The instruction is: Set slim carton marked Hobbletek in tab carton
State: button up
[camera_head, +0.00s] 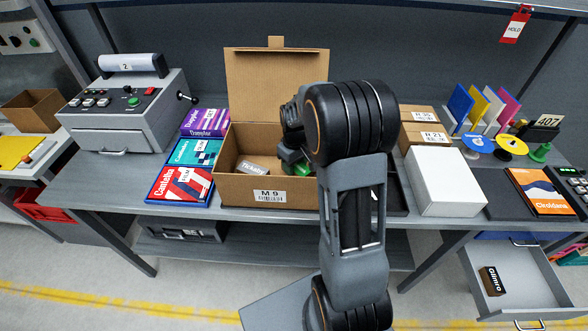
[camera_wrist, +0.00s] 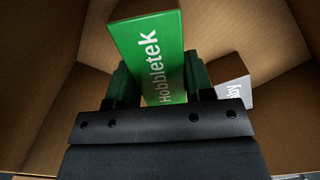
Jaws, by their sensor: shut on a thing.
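The tab carton (camera_head: 231,190) is an open brown box marked M 9 on the workbench, its tabbed lid (camera_head: 275,80) standing up at the back. The slim carton marked Hobbletek (camera_wrist: 150,58) is green with white lettering. My gripper (camera_wrist: 160,82) is shut on it, one finger on each side. In the wrist view, brown cardboard walls surround the gripper and the green carton. In the head view, my gripper (camera_head: 291,156) is down in the tab carton, and a bit of green (camera_head: 300,172) shows below it. My arm hides the box's right part.
A grey box with partly hidden lettering (camera_head: 251,179) lies inside the tab carton at the front left; it also shows in the wrist view (camera_wrist: 234,91). Several flat boxes (camera_head: 193,152) stand left of the carton. A white box (camera_head: 445,182) stands to the right.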

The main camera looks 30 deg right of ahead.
jog(key=shift+f, duration=1.2)
jog(key=shift+f, duration=0.15)
jog(key=o, duration=0.9)
jog(key=shift+o, duration=0.2)
notch_tip(320, 180, up, 12)
jog(key=shift+f, duration=0.1)
jog(key=s+a+r+m+t, duration=0.1)
jog(key=s+a+t, duration=0.1)
jog(key=s+a, duration=0.3)
jog(key=s+a+r+m+t, duration=0.2)
jog(key=s+a, duration=0.3)
jog(key=s, duration=0.6)
jog(key=shift+s, duration=0.3)
jog(key=shift+r, duration=0.1)
